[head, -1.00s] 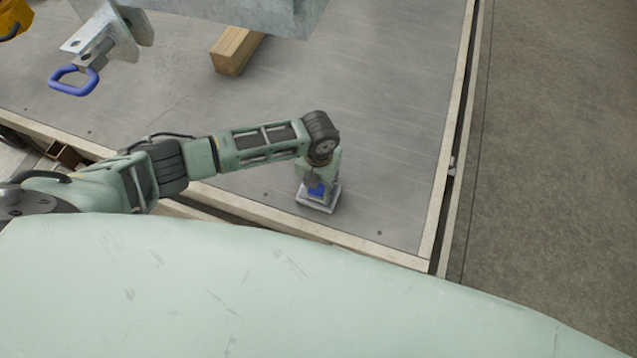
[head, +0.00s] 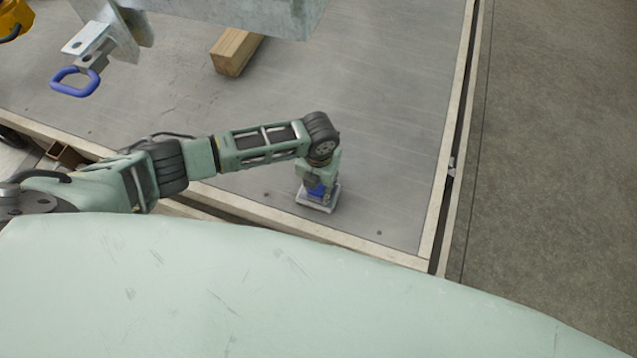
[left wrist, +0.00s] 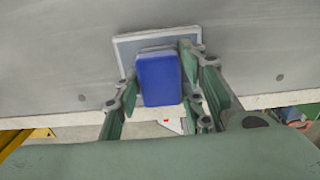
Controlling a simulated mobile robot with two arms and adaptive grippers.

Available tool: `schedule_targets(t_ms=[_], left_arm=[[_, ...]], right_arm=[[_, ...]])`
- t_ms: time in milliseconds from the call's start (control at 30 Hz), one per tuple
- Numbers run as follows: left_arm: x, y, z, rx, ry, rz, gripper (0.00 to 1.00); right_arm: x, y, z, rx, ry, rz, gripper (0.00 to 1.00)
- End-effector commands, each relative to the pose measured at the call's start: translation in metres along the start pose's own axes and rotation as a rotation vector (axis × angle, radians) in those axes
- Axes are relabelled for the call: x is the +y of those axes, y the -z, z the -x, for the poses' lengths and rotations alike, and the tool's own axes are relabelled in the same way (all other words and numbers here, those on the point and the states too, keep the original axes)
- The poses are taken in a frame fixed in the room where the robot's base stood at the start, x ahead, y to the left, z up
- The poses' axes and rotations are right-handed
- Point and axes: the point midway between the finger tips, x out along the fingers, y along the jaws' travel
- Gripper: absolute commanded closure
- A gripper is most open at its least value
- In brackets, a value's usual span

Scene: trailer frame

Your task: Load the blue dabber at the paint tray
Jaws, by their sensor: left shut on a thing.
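The blue dabber (left wrist: 159,79) is in my left gripper (left wrist: 158,100), between its green fingers in the left wrist view. In the head view the left gripper (head: 318,183) points down, with a bit of the blue dabber (head: 317,188) showing below it. The paint tray (head: 317,205) is a small pale square tray on the grey deck, directly under the dabber. The tray (left wrist: 125,48) also shows behind the dabber in the left wrist view. Whether the dabber touches the tray's inside is hidden. My right gripper is not in view.
The grey deck (head: 390,130) around the tray is clear, with a pale edge rail at the front and right. A wooden block (head: 236,52) lies farther back under a large galvanised beam (head: 240,12). A blue shackle-like loop (head: 75,83) hangs at upper left.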

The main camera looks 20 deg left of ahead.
Motion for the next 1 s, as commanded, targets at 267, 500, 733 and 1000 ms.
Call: schedule_targets(t_ms=[267,500,733,1000], left_arm=[[0.0,-0.001,0.027,-0.002,0.001,0.0,0.84],[0.0,-0.001,0.046,-0.003,0.001,0.0,0.84],[0.0,-0.002,0.065,-0.003,0.001,0.0,0.84],[0.0,-0.001,0.068,-0.003,0.001,0.001,0.84]], right_arm=[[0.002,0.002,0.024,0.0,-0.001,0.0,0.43],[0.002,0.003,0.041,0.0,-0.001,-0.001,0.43],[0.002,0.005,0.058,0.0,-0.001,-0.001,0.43],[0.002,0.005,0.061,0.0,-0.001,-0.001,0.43]])
